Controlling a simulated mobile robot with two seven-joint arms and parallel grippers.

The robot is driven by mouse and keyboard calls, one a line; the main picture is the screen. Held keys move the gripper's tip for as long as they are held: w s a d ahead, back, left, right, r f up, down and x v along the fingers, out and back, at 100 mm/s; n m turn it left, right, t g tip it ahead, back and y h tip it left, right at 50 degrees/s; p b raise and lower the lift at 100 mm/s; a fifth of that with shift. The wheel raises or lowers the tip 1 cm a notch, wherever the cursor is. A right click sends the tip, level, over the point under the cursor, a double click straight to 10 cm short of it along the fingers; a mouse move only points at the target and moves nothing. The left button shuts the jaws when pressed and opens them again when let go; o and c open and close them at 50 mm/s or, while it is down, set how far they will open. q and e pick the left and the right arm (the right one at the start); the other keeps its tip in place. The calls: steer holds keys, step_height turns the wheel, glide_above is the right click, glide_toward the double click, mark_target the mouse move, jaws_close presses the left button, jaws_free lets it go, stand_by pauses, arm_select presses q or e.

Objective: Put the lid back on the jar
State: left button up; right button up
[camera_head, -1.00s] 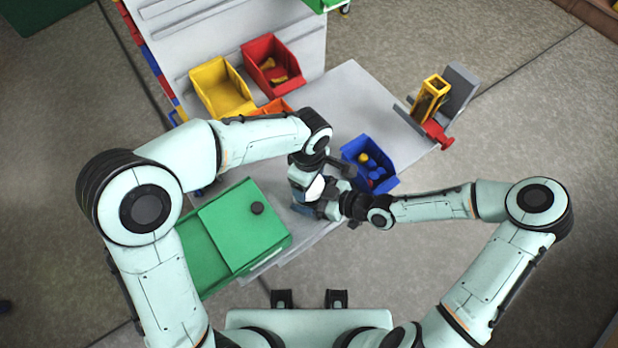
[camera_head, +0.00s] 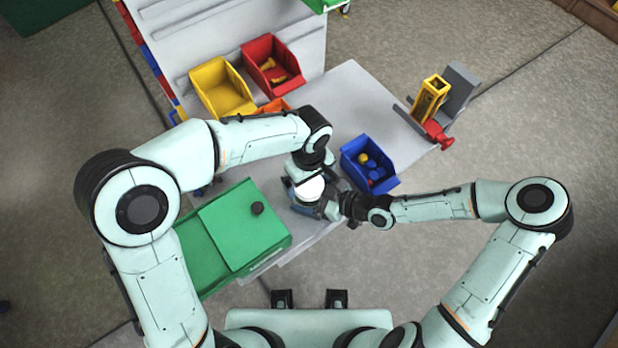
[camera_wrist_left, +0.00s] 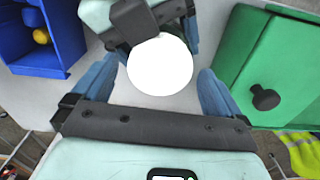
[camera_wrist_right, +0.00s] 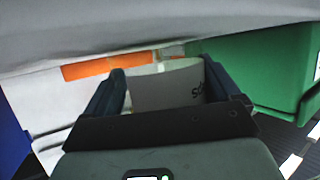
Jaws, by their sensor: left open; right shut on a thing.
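The white jar (camera_wrist_right: 168,88), with dark lettering on its side, stands between the fingers of my right gripper (camera_wrist_right: 163,84), which is shut on it. In the left wrist view a plain white round top (camera_wrist_left: 160,64) shows from above; I cannot tell whether it is the lid or how it sits on the jar. It also shows in the head view (camera_head: 311,188). My left gripper (camera_wrist_left: 158,80) is open, its blue fingers on both sides of the white round with gaps. In the head view my arms hide much of the jar.
A green box (camera_head: 212,235) with a dark knob stands left of the jar. A blue bin (camera_head: 369,165) with small parts stands right. A yellow and red device (camera_head: 430,100) stands at the table's right edge.

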arm_select(q)
step_height(320, 180, up, 4)
steer(key=shift+r, duration=0.1)
steer(key=shift+c, duration=0.2)
step_height(320, 180, up, 3)
steer(key=n, duration=0.5)
steer(key=shift+r, duration=0.2)
steer(key=shift+f, duration=4.05)
